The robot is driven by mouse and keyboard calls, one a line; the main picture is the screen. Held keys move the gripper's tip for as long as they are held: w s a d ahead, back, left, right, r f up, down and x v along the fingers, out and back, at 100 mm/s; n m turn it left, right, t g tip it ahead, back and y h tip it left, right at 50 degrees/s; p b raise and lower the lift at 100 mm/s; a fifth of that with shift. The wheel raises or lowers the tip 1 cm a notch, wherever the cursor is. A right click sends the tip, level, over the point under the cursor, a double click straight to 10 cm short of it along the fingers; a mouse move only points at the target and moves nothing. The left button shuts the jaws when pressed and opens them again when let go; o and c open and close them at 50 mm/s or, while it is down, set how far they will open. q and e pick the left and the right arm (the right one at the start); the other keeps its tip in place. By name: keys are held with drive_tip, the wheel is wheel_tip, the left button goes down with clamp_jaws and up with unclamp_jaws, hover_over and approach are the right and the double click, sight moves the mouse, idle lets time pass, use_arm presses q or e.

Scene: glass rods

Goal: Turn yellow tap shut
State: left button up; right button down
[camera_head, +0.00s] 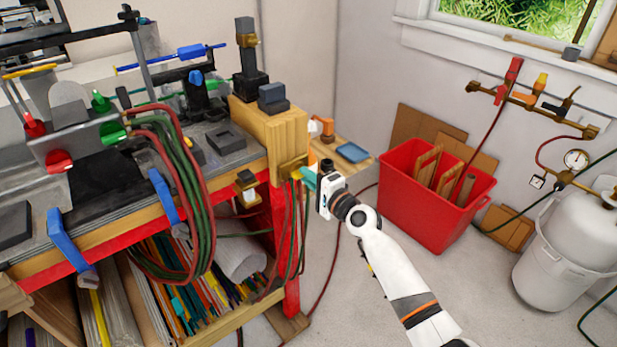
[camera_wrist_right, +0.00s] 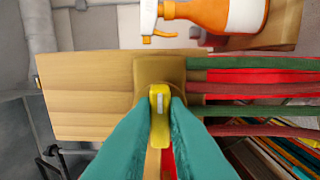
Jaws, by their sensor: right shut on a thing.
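A yellow tap lever (camera_wrist_right: 159,115) sits on a brass-coloured block (camera_wrist_right: 150,72) on the bench end. In the right wrist view the lever runs up and down the picture. The teal fingers of my right gripper (camera_wrist_right: 159,103) are shut on it from both sides. In the head view my right gripper (camera_head: 308,178) reaches left to the brass block (camera_head: 291,165) at the bench corner, and the lever is mostly hidden there. A second yellow tap (camera_head: 541,81) is on the wall pipe at the right. My left gripper is not in view.
Red and green hoses (camera_wrist_right: 255,88) leave the block side. A shelf holds an orange spray bottle (camera_head: 327,130), also in the wrist view (camera_wrist_right: 205,12), close by. A red crate (camera_head: 430,205) and white gas cylinder (camera_head: 570,245) stand on the floor.

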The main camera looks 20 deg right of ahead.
drive_tip(key=c, duration=1.4)
unclamp_jaws()
drive_tip(key=shift+c, duration=0.2)
drive_tip(key=shift+s, duration=0.1)
drive_tip(key=v, duration=1.2)
drive_tip(key=shift+b, duration=0.4)
drive_tip(key=s+d+f+n+g+h, duration=0.15)
drive_tip(key=s+f, duration=0.25)
drive_tip(key=f, duration=0.8)
drive_tip(key=s+f+n+g+h, duration=0.1)
drive_tip(key=s+f+n+g, duration=0.15)
drive_tip(key=f, duration=0.85)
drive_tip(key=s+f+n+g+h, duration=0.1)
drive_tip(key=s+f+g+h, duration=0.2)
drive_tip(key=f, duration=0.9)
drive_tip(key=s+f+n+g, duration=0.4)
drive_tip(key=s+f+n, duration=0.1)
drive_tip(key=s+f, duration=0.95)
drive_tip(key=s+a+f+n+g, duration=0.1)
drive_tip(key=s+f+n+g, duration=0.1)
drive_tip(key=s, duration=1)
drive_tip(key=s+a+f+n+g, duration=0.2)
drive_tip(key=s+f+n+g, duration=0.1)
drive_tip(key=s, duration=0.9)
wheel_tip(320, 180, down, 2)
drive_tip(key=shift+s+f+n+h, duration=0.15)
drive_tip(key=shift+n+h, duration=0.2)
drive_tip(key=shift+n, duration=0.45)
